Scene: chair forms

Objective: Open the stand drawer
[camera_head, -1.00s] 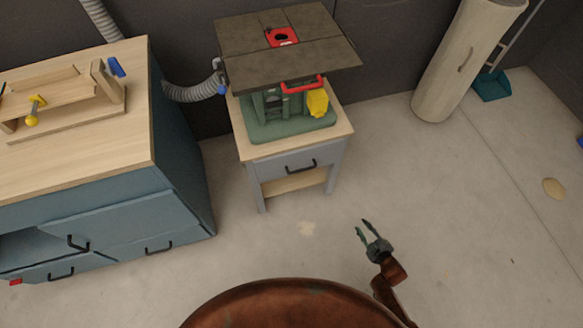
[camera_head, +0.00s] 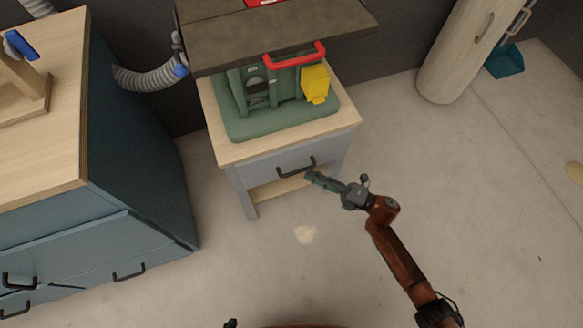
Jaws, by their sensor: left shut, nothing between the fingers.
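The stand is a small grey table with a light wooden top (camera_head: 235,152). Its grey drawer (camera_head: 270,171) is flush with the front, so it looks closed. A dark bar handle (camera_head: 296,170) is on the drawer front. My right gripper (camera_head: 312,177) reaches in from the right, with its fingertips at or just below the handle's right end. I cannot tell whether they touch it or whether the fingers are apart. Only a small dark tip of my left gripper (camera_head: 230,323) shows at the bottom edge, shut and empty, well away from the stand.
A green machine (camera_head: 250,122) with a dark tabletop, red handle and yellow part stands on the stand. A blue cabinet (camera_head: 130,215) with a wooden top is at left. A beige cylinder (camera_head: 455,50) stands back right. The floor before the stand is open.

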